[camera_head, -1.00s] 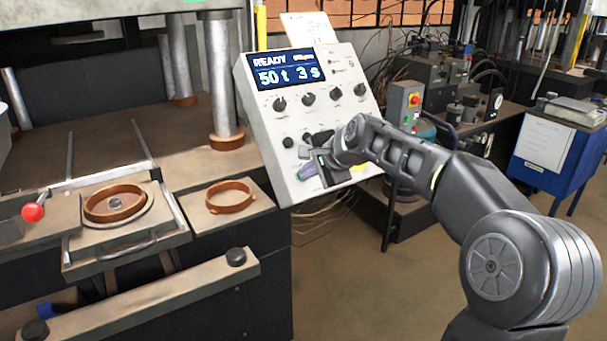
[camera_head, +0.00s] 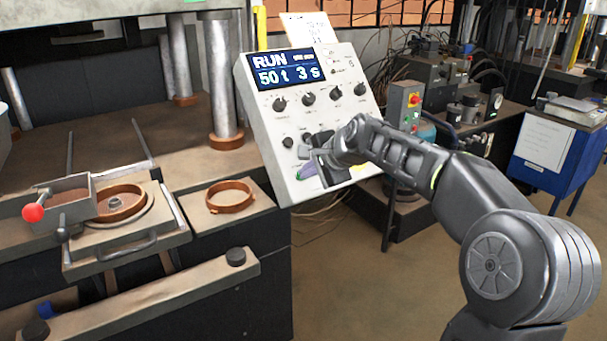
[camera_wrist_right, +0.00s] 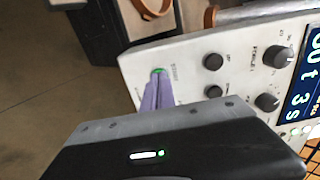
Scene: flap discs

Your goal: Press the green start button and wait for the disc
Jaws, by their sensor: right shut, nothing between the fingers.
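My right gripper (camera_head: 307,171) is shut and empty, its fingertips at the lower left of the white control panel (camera_head: 262,130). In the right wrist view, the purple-grey fingertips (camera_wrist_right: 158,82) meet the green button (camera_wrist_right: 158,71), of which only a thin rim shows. The panel's screen (camera_head: 285,69) reads "RUN" and "50 t 3 s". A brown ring (camera_head: 121,202) sits on the drawer plate at left. A grey box-shaped feeder (camera_head: 63,204) with brown material and a red ball knob (camera_head: 33,212) stands partly over it. No finished disc can be made out. My left gripper is out of view.
A second brown ring (camera_head: 229,196) lies on the ledge right of the drawer. Press columns (camera_head: 219,80) stand behind. A grey box with a red button (camera_head: 412,101) stands right of the panel, behind my right arm. A blue cabinet (camera_head: 551,150) is at far right.

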